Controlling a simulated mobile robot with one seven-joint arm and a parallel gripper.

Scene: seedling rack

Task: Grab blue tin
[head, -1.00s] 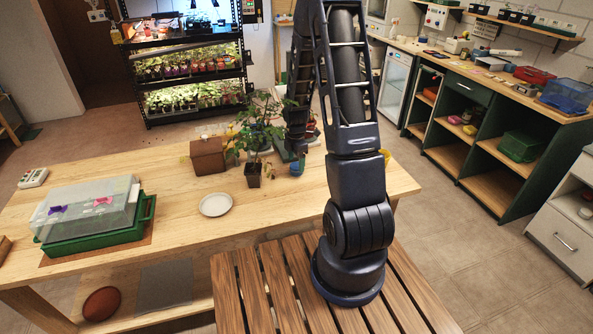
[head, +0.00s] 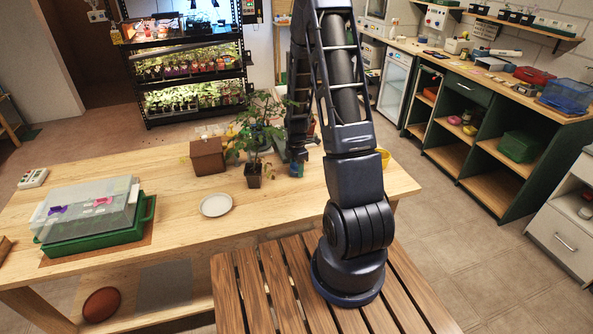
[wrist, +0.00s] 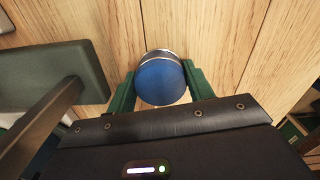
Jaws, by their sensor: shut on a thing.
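The blue tin (wrist: 160,80) is a round blue cylinder with a pale metal rim, seen from above in the wrist view. My gripper (wrist: 158,92) has its two green fingers closed against the tin's left and right sides. I cannot tell whether the tin touches the table.
A leafy potted plant (head: 254,172), a brown box (head: 208,156) and a white plate (head: 215,205) stand left of the tin. A yellow pot (head: 384,157) stands to the right. In the wrist view a dark green block (wrist: 60,75) lies close on the left.

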